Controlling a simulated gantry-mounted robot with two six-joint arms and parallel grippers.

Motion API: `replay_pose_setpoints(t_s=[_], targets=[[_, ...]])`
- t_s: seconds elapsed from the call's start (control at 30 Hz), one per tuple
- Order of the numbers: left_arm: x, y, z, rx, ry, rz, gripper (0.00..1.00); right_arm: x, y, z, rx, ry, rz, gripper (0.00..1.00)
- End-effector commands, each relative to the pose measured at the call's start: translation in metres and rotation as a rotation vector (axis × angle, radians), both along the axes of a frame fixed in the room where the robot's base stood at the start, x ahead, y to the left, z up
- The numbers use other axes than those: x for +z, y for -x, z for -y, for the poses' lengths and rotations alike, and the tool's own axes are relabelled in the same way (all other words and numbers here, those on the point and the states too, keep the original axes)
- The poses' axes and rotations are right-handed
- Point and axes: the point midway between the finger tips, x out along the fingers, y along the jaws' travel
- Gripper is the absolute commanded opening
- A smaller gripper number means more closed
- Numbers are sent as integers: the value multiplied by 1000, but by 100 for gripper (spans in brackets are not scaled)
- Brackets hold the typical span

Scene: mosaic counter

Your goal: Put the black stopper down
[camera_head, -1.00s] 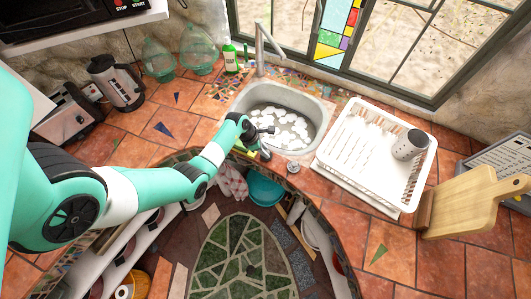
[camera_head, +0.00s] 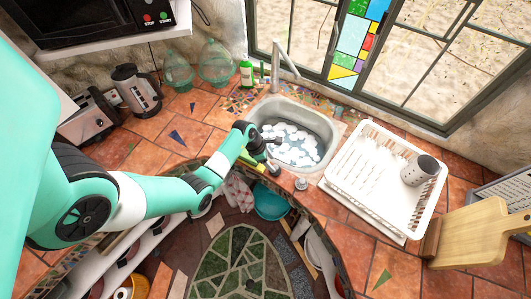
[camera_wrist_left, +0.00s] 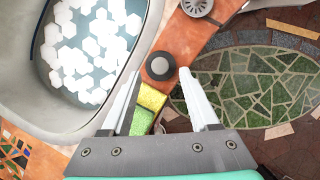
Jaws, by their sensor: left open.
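The black stopper (camera_wrist_left: 160,66), a dark disc with a grey knob, lies on the orange tile strip between the sink and the counter's front edge in the left wrist view. In the head view it is a small dark shape (camera_head: 273,168) just below my left gripper (camera_head: 271,149). In the wrist view my left gripper (camera_wrist_left: 159,78) is open, its fingers apart on either side of the stopper's near side. I see no finger touching it. My right gripper is in neither view.
The sink (camera_head: 264,112) holds white pieces in water. A yellow-green sponge (camera_wrist_left: 148,106) lies under my fingers, beside the stopper. A metal strainer (camera_head: 301,184) sits right of it at the counter edge. A white dish rack (camera_head: 372,178) with a grey cup (camera_head: 419,170) stands further right.

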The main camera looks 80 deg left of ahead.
Motion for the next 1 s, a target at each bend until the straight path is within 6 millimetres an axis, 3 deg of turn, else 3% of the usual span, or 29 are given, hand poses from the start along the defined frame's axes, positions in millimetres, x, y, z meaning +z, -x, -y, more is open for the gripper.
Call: replay_pose_setpoints(t_s=[0.03,0.1,0.3,0.8,0.9,0.97,1.0], targets=[[18,5,-2,3,-3,2,61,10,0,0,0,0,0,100],[34,11,-3,2,-3,4,61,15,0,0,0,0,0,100],[68,26,-6,2,-1,2,61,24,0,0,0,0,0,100],[77,30,-7,0,-1,2,61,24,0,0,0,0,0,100],[87,15,-7,-2,-8,56,61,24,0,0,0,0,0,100],[104,-9,-5,-6,-17,147,61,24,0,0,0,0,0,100],[123,-31,-3,-7,-18,235,61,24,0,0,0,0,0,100]])
